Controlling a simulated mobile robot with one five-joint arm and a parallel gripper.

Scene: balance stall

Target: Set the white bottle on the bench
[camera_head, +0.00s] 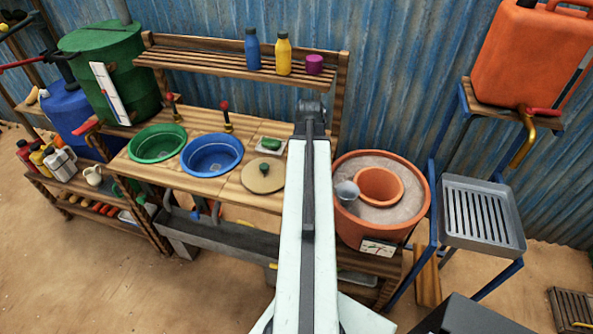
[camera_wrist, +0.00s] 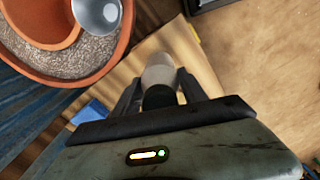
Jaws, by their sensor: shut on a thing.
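The white bottle (camera_wrist: 158,70) shows in the wrist view as a pale rounded shape between the dark fingers of my gripper (camera_wrist: 160,88). The gripper is shut on it; its lower part looks dark. In the head view my arm reaches forward past the bench, and the jaws and bottle are hidden. The wooden bench (camera_head: 222,185) stands left of my arm, holding a green basin (camera_head: 157,143), a blue basin (camera_head: 212,155), a round lid (camera_head: 263,176) and a green soap-like block (camera_head: 271,144).
The shelf (camera_head: 200,59) holds blue (camera_head: 252,49), yellow (camera_head: 284,54) and purple (camera_head: 314,64) containers. A metal tray (camera_head: 483,243) and orange jerrycan (camera_head: 528,56) stand at right.

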